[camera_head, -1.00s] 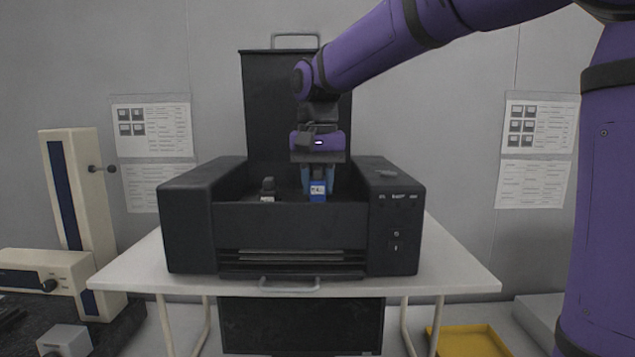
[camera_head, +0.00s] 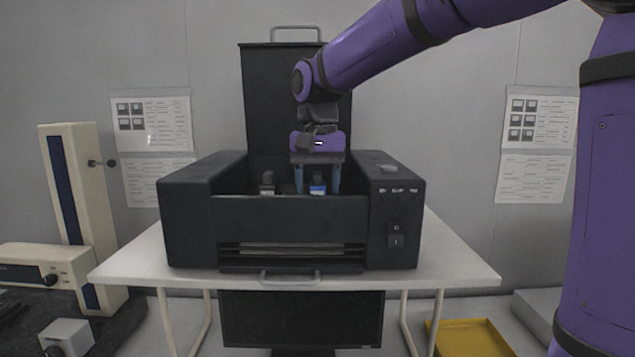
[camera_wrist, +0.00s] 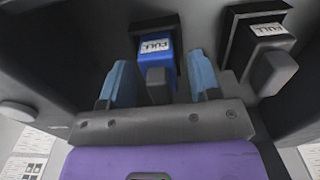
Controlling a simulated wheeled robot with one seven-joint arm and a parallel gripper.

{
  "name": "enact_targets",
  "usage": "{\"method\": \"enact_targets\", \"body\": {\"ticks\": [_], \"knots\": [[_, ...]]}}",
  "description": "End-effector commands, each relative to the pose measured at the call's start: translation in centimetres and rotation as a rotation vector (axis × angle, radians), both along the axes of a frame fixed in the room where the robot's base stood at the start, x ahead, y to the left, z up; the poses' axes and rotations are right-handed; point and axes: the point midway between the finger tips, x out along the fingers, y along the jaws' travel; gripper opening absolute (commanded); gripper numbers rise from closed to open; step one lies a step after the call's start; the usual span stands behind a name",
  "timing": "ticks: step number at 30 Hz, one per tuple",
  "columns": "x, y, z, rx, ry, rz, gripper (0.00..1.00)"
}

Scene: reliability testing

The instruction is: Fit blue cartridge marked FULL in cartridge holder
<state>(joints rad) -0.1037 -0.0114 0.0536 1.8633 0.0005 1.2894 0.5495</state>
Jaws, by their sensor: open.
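The blue cartridge (camera_head: 317,189) sits low in the open bay of the black printer (camera_head: 290,222), only its top showing over the front wall in the head view. In the wrist view the blue cartridge (camera_wrist: 155,64) has a white FULL label and a grey tab, and sits against a black slot of the cartridge holder (camera_wrist: 152,22). My gripper (camera_head: 318,190) is open, its two blue fingers apart on either side of the cartridge. The fingers (camera_wrist: 162,80) show gaps to it in the wrist view. The cartridge's lower end is hidden.
A dark grey cartridge (camera_head: 267,183), also labelled FULL in the wrist view (camera_wrist: 265,42), stands beside the blue one. The printer's lid (camera_head: 262,90) is raised behind. The bay's walls rise around my fingers. A yellow tray (camera_head: 470,338) lies at lower right.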

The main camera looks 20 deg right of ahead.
Motion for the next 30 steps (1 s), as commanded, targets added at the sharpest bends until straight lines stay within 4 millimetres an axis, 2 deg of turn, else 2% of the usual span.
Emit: {"method": "enact_targets", "body": {"ticks": [5, 8, 21, 25, 30], "knots": [[0.0, 0.0, 0.8, 0.001, -0.001, 0.000, 0.57], [0.0, 0.0, 2.2, 0.001, -0.004, 0.000, 0.57], [0.0, 0.0, 10.8, 0.000, -0.002, 0.000, 0.57], [0.0, 0.0, 12.3, 0.001, -0.001, 0.000, 0.57], [0.0, 0.0, 13.1, 0.000, 0.000, 0.000, 0.57]]}}
